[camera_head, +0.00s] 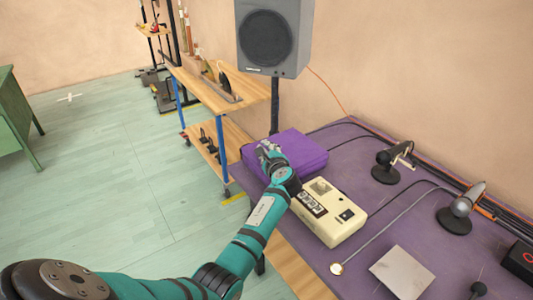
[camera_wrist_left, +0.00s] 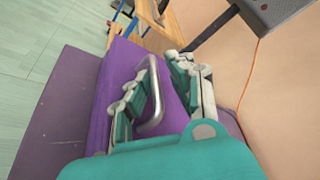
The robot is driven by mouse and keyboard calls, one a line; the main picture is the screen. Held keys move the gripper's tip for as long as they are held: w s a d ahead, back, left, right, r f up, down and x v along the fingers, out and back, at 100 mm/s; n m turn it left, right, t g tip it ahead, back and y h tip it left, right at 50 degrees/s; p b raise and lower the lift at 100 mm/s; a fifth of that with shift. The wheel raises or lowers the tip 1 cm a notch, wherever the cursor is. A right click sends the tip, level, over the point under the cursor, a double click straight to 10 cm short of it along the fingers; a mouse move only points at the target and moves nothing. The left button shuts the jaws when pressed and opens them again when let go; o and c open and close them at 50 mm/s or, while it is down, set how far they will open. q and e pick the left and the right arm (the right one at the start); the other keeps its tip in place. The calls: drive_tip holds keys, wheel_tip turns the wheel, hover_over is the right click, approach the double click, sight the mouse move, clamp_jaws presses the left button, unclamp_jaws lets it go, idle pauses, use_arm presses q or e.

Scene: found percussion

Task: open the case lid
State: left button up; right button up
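The purple case (camera_head: 300,150) lies on the purple-topped table, and its lid looks closed. In the left wrist view the case (camera_wrist_left: 118,65) fills the middle, with a grey metal handle (camera_wrist_left: 153,98) standing out from it. My left gripper (camera_head: 268,152) is at the near left part of the case. In the left wrist view its two fingers (camera_wrist_left: 160,72) are spread apart with the handle between them, closer to the left finger. Whether a finger touches the handle I cannot tell. My right gripper is not in view.
A cream box with buttons (camera_head: 330,212) sits just in front of the case, close to my left arm. A grey speaker (camera_head: 272,38) stands behind it. Microphones (camera_head: 460,205) and a pale square plate (camera_head: 401,272) are to the right. A wooden shelf unit (camera_head: 215,98) is at the left.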

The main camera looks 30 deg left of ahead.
use_arm(q)
drive_tip(key=shift+r, duration=0.1)
drive_tip(key=shift+p+v, duration=1.2)
drive_tip(key=shift+v, duration=0.25)
drive_tip(key=shift+p+v, duration=1.75)
drive_tip(key=shift+v, duration=1.1)
drive_tip(key=p+v, duration=0.5)
drive_tip(key=v, duration=0.6)
drive_tip(key=shift+d, duration=0.2)
drive_tip(key=shift+s, duration=0.1)
